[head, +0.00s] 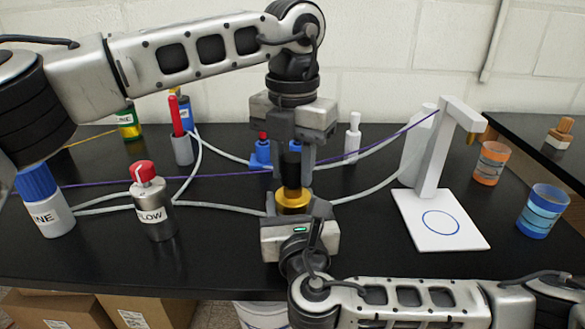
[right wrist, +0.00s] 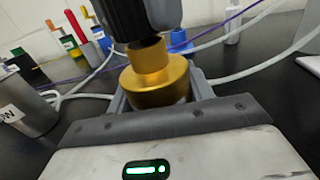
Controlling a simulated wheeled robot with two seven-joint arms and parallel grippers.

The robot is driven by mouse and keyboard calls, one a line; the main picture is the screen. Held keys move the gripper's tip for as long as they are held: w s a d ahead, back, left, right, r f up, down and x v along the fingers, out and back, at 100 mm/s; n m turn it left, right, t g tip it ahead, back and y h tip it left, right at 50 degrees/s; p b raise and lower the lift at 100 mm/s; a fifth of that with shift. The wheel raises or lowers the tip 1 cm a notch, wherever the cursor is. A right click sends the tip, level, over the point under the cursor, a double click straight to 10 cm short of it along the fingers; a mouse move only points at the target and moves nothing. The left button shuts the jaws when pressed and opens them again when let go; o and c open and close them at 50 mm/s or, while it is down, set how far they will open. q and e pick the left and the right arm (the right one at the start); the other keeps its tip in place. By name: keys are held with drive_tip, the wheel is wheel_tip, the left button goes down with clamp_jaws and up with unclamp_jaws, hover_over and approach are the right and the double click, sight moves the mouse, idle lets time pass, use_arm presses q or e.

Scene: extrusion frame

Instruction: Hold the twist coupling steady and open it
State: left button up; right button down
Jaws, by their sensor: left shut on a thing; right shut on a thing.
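The twist coupling has a gold lower half (head: 293,200) and a black upper half (head: 291,168), in line one above the other. My left gripper (head: 292,160) comes down from above and is shut on the black half. My right gripper (head: 294,210) is shut on the gold half from the front. In the right wrist view the gold half (right wrist: 157,83) shows a wide body and narrower neck, with the dark upper part (right wrist: 135,20) directly above it. I cannot tell whether the halves are still engaged. The gripper fingers hide much of both halves.
A steel bottle with a red cap (head: 153,208) and a blue-capped white bottle (head: 45,205) stand left. A white stand (head: 445,222) stands right, near orange (head: 489,163) and blue (head: 542,211) cups. Grey hoses (head: 235,209) and a purple cord (head: 215,177) cross the black table.

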sight(293, 157)
use_arm(q)
drive_tip(key=shift+r, duration=0.1)
drive_tip(key=shift+r, duration=1.95)
use_arm(e)
drive_tip(key=c, duration=0.5)
unclamp_jaws()
drive_tip(key=shift+s, duration=0.1)
